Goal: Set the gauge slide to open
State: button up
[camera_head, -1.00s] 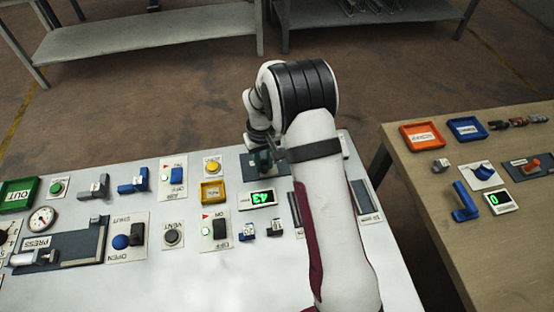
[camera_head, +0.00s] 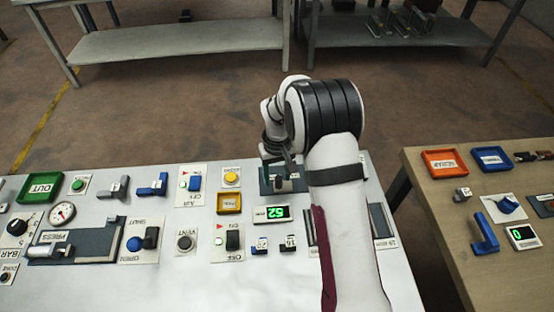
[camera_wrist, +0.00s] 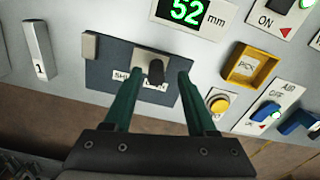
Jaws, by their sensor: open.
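The gauge slide is a dark plate (camera_wrist: 118,56) with a dark upright knob (camera_wrist: 155,71) and a pale block at its left end in the wrist view. My gripper (camera_wrist: 157,78) is open, with one green finger on each side of the knob and small gaps visible. In the head view the plate (camera_head: 267,188) lies partly under my gripper (camera_head: 283,170). The green display (camera_wrist: 184,12) beside it reads 52 mm.
A yellow tray (camera_wrist: 246,66), a yellow button (camera_wrist: 218,102) and a blue air switch (camera_wrist: 265,112) lie right of the slide in the wrist view. A grey block marked 1 (camera_wrist: 39,48) stands to the left. The front of the white table (camera_head: 180,285) is clear.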

aim_at(278, 177)
notch_tip(278, 177, up, 14)
jog(key=shift+r, duration=0.1)
jog(key=s+d+r+m+y, duration=0.1)
jog(key=s+r+m, duration=0.15)
jog(key=s, duration=0.55)
jog(key=s+d+r+m, duration=0.1)
jog(key=s+r, duration=0.3)
jog(key=s, duration=0.4)
jog(key=s+f+m, duration=0.3)
jog(key=s+m, duration=0.1)
jog(key=s, duration=1.2)
jog(key=shift+y, duration=0.4)
